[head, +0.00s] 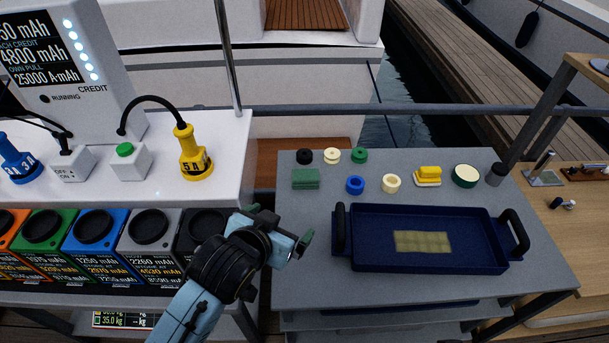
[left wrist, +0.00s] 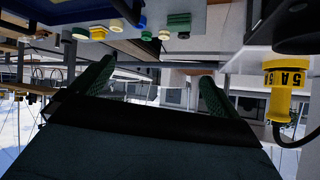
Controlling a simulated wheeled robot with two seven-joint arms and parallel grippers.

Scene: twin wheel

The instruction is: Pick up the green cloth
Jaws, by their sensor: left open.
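The green cloth (head: 306,179) lies as a small folded block near the left edge of the grey table, in the head view. In the left wrist view, which appears upside down, a green block that looks like the cloth (left wrist: 179,20) shows at the top. My left gripper (head: 281,226) is left of the table, nearer to me than the cloth and apart from it. Its green fingers stand wide apart with nothing between them, as the left wrist view also shows (left wrist: 155,90). My right gripper is not in view.
The grey table (head: 310,284) also holds a blue tray (head: 372,265) with a yellowish pad, several small rings and discs, a yellow block (head: 429,171) and a round green-rimmed dish (head: 465,176). A white counter with a yellow plug (head: 194,158) and coloured battery boxes stand left.

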